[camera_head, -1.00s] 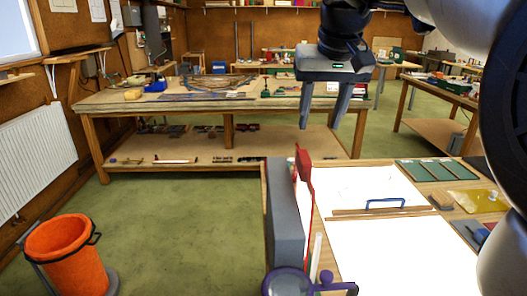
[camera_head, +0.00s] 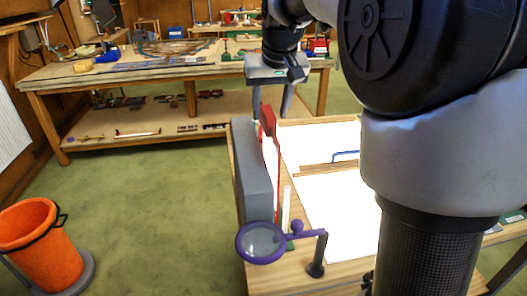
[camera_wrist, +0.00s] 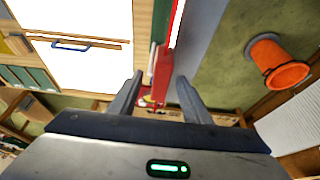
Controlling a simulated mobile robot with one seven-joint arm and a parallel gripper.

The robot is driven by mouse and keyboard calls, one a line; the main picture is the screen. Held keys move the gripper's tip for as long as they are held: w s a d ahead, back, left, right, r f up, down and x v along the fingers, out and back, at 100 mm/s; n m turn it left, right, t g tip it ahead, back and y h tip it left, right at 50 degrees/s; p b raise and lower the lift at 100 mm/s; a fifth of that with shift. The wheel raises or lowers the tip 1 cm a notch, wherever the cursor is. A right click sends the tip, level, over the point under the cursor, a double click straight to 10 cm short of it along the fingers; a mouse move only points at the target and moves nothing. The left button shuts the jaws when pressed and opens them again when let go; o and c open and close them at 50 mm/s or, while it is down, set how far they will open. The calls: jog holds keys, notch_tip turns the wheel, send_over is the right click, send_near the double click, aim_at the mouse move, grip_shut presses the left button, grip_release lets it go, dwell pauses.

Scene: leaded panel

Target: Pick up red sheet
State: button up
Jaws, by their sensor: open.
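The red sheet (camera_head: 268,121) stands upright, seen nearly edge-on, beside a long grey block (camera_head: 250,172) at the left edge of the workbench. In the wrist view the red sheet (camera_wrist: 162,72) shows as a narrow red strip between the fingers. My gripper (camera_head: 271,113) is open and points down at the far end of the red sheet. In the wrist view, my gripper (camera_wrist: 160,79) has one finger on each side of the red strip, with gaps visible. Contact cannot be told.
A purple-rimmed magnifier (camera_head: 261,243) on a stand is at the bench's near left corner. A white sheet (camera_head: 335,205) with a blue-handled tool (camera_head: 345,155) lies to the right. An orange bin (camera_head: 37,240) stands on the floor at left.

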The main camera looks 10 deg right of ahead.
aim_at(270, 112)
jog(key=x, duration=0.4)
jog(key=shift+w+d, duration=0.1)
jog(key=shift+w, duration=0.05)
jog(key=c, duration=0.9)
jog(key=shift+w+r, duration=0.1)
jog(key=shift+r, duration=0.1)
grip_shut()
